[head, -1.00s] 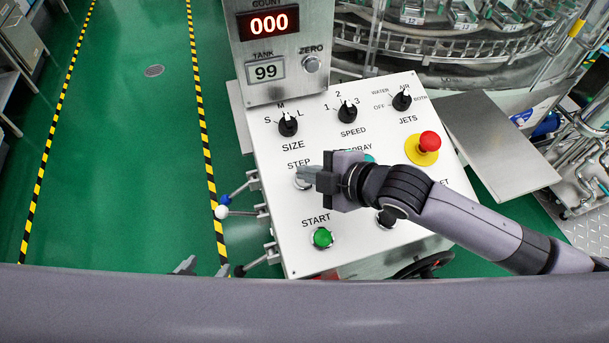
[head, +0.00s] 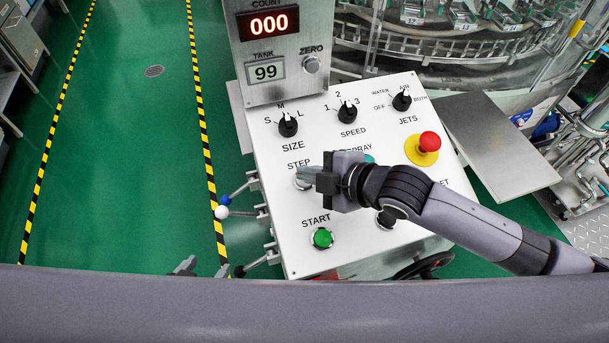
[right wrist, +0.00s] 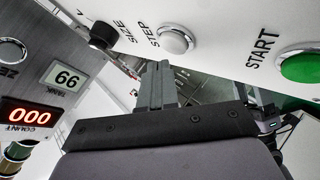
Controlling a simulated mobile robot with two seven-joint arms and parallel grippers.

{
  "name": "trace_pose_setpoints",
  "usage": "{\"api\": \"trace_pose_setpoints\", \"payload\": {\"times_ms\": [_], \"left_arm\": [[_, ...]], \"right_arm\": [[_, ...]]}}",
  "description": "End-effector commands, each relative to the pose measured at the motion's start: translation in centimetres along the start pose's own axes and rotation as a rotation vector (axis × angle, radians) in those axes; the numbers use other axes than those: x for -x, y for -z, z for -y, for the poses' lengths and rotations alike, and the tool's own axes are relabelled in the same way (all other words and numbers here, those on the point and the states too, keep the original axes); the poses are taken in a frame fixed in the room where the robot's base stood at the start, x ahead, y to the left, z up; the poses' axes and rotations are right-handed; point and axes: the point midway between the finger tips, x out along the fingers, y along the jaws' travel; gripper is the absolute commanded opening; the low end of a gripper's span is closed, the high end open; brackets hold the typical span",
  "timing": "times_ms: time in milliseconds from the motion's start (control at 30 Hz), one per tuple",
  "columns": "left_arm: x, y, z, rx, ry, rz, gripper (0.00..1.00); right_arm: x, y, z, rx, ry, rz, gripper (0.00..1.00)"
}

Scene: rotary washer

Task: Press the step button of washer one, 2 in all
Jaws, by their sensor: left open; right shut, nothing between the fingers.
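The white STEP button (head: 302,183) sits on the white sloped panel of the washer, partly covered by my right gripper in the head view. The right gripper (head: 308,177) is shut and empty, its fingertips over the button. In the right wrist view the shut fingers (right wrist: 158,72) point up close to the round STEP button (right wrist: 175,40); I cannot tell whether they touch it. The tips of my left gripper (head: 204,267) show open at the lower left, beside the panel and away from the button.
The green START button (head: 322,238) is below STEP. The size knob (head: 288,126), speed knob (head: 347,112) and red emergency stop (head: 429,143) also stand out. The count display (head: 268,22) reads 000. Levers (head: 232,202) stick out at the panel's left side.

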Motion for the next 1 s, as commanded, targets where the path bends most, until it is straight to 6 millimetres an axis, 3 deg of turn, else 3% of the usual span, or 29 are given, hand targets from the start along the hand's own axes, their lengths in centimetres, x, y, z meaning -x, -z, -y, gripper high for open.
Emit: {"api": "trace_pose_setpoints", "payload": {"times_ms": [1000], "left_arm": [[-0.10, -0.11, 0.01, 0.000, 0.000, 0.000, 0.68]], "right_arm": [[-0.60, -0.42, 0.43, 0.001, 0.000, 0.000, 0.00]]}}
